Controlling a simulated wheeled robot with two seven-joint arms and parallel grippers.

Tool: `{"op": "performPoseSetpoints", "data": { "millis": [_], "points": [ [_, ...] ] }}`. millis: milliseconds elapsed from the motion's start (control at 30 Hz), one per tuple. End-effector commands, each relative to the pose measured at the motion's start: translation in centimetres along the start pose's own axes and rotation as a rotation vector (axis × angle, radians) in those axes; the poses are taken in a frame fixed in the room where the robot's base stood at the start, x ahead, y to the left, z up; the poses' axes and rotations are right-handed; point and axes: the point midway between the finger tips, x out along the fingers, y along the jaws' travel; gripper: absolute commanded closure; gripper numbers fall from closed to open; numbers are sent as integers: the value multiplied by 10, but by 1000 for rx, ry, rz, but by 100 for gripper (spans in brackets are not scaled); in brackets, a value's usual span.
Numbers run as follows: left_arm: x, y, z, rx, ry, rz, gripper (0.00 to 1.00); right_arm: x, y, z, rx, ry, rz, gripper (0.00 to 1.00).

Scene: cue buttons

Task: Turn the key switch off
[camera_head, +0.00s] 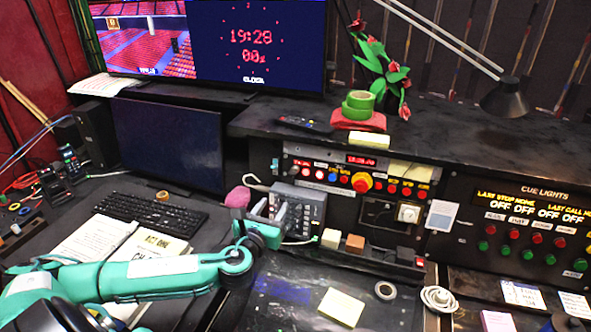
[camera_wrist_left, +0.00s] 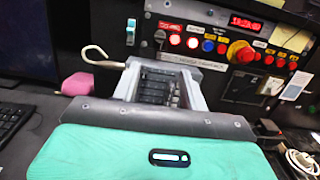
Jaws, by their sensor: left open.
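My left gripper (camera_head: 284,217) reaches in from the left on a teal arm, in front of the control panel. In the left wrist view its two grey fingers (camera_wrist_left: 160,78) are spread apart with nothing held between them. A grey box with rows of keys (camera_head: 310,205) stands behind the fingers and shows between them. The control panel (camera_head: 345,165) behind has lit buttons, a red display and a large red knob on yellow (camera_head: 362,182). A small metal fitting, perhaps the key switch (camera_wrist_left: 160,34), sits at the panel's left end, beyond the fingertips; its setting is too small to tell. My right gripper is not seen.
A beige hook-shaped rod (camera_wrist_left: 100,57) and a pink lump (camera_head: 238,197) are left of the gripper. A keyboard (camera_head: 150,215) and open booklets lie further left. Small blocks (camera_head: 355,243) stand below the panel. The dark desk has free room around a yellow note (camera_head: 341,307).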

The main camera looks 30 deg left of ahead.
Motion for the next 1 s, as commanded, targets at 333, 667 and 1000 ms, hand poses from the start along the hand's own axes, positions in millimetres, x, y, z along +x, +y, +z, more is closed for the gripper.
{"op": "performPoseSetpoints", "data": {
  "millis": [333, 667, 1000],
  "points": [
    [44, 1, 5, 2, -3, 4, 56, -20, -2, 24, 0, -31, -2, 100],
    [104, 0, 4, 1, -2, 2, 56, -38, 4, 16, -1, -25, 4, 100],
    [136, 0, 1, 1, 0, 0, 56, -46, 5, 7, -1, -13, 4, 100]
  ]
}}
